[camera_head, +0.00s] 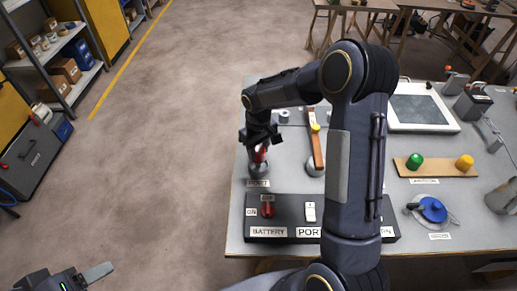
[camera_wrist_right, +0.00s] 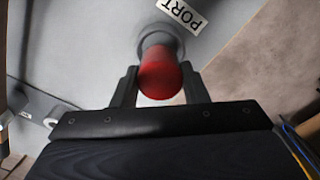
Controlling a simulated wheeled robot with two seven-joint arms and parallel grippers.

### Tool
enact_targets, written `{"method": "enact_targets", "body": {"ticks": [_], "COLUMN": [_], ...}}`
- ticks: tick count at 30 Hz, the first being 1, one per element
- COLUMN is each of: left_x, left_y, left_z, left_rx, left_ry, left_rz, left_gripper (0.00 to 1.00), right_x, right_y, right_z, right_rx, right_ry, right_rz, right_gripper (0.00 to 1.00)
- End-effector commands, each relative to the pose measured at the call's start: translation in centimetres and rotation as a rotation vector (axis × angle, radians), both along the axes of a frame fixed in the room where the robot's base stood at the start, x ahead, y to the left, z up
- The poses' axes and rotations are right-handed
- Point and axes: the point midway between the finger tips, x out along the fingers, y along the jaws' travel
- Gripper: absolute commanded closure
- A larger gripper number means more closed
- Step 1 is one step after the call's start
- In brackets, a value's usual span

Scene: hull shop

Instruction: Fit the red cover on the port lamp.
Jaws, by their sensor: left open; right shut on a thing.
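My right gripper (camera_head: 262,148) is shut on the red cover (camera_head: 261,155), at the left end of the bench. The red cover also shows between the fingers in the right wrist view (camera_wrist_right: 160,78). The port lamp's grey round base (camera_head: 259,170) is right below the cover, beside the PORT label (camera_wrist_right: 181,14). In the wrist view the cover lines up with the base (camera_wrist_right: 158,42); I cannot tell whether it is fully seated. My left gripper (camera_head: 98,273) is open and empty over the floor at the bottom left, partly out of frame.
A dark switch panel (camera_head: 285,223) with a red switch (camera_head: 267,208) lies along the bench's front. A wooden board (camera_head: 440,172) holds green (camera_head: 414,162) and yellow (camera_head: 464,162) covers. A blue round thing (camera_head: 432,209) is at the right. My right arm hides the bench middle.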

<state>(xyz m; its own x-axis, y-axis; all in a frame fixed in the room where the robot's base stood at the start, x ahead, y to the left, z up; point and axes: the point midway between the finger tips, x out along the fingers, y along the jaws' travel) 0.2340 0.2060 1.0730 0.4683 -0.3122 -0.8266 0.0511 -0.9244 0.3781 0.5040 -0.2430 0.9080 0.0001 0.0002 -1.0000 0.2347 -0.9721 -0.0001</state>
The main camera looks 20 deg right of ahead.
Motion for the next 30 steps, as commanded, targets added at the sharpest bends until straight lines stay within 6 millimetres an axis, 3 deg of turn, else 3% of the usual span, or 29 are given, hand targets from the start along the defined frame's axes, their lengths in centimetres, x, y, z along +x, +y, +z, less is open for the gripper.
{"method": "enact_targets", "body": {"ticks": [30], "left_x": [0.00], "left_y": [0.00], "left_z": [-0.65], "left_rx": [0.000], "left_ry": [0.000], "left_rz": [0.000], "left_gripper": [0.39], "right_x": [0.01], "right_y": [0.00], "right_z": [-0.65], "right_rx": [0.000], "right_ry": [0.000], "right_rz": [0.000], "right_gripper": [0.81]}}
